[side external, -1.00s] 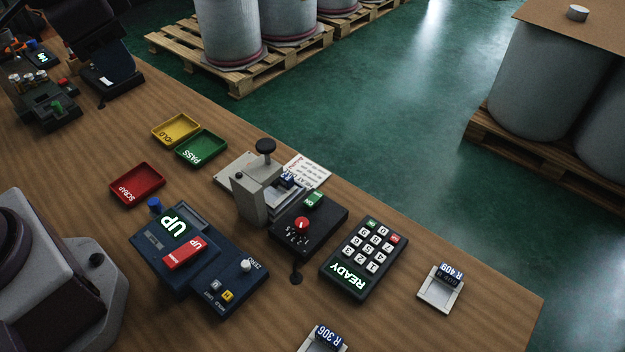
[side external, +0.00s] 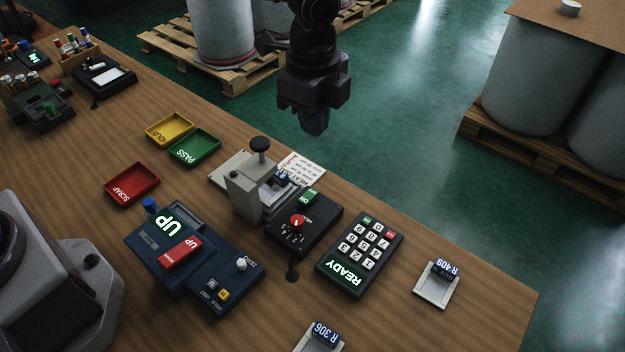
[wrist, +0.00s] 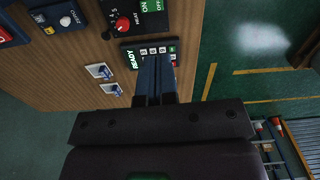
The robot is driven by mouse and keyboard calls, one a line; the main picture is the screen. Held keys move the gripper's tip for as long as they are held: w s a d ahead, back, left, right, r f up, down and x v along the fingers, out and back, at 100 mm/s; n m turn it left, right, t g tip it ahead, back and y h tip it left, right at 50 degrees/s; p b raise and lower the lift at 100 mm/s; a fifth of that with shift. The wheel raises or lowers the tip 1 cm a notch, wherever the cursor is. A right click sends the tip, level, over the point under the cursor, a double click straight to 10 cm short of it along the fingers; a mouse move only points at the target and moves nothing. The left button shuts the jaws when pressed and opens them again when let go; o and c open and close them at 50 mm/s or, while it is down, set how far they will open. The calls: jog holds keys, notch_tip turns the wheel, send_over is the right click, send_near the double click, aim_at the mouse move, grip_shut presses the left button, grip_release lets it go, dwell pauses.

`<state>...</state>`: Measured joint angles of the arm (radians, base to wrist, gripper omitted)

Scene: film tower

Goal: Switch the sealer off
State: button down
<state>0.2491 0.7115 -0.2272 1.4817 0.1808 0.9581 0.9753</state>
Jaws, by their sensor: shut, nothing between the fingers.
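The sealer (side external: 243,193) is a grey press with a black knob on top. Its black control box (side external: 327,228) carries a red dial (side external: 297,222) and a lit green switch (side external: 308,197) reading ON. In the wrist view the red dial (wrist: 122,24) and the green ON switch (wrist: 152,5) show at the top edge, with the rest of the sealer cut off. My gripper (side external: 316,130) is shut and empty, high above and beyond the bench's far edge. In the wrist view its blue fingers (wrist: 155,75) cover part of the keypad.
A keypad reading READY (side external: 359,255) stands right of the control box. A blue UP device (side external: 195,262) is at front left. Yellow (side external: 169,130), green (side external: 194,147) and red (side external: 131,185) trays lie behind it. Tags R 409 (side external: 437,285) and R 306 (side external: 318,340) sit at right.

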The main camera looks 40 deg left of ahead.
aim_at(307, 197)
jog(key=shift+m, duration=0.4)
jog(key=shift+s+f, duration=0.1)
notch_tip(307, 197, down, 13)
jog(key=shift+r, duration=0.35)
jog(key=shift+s+r, duration=0.3)
jog(key=shift+s, duration=0.4)
notch_tip(307, 197, up, 14)
jog(key=s, duration=0.2)
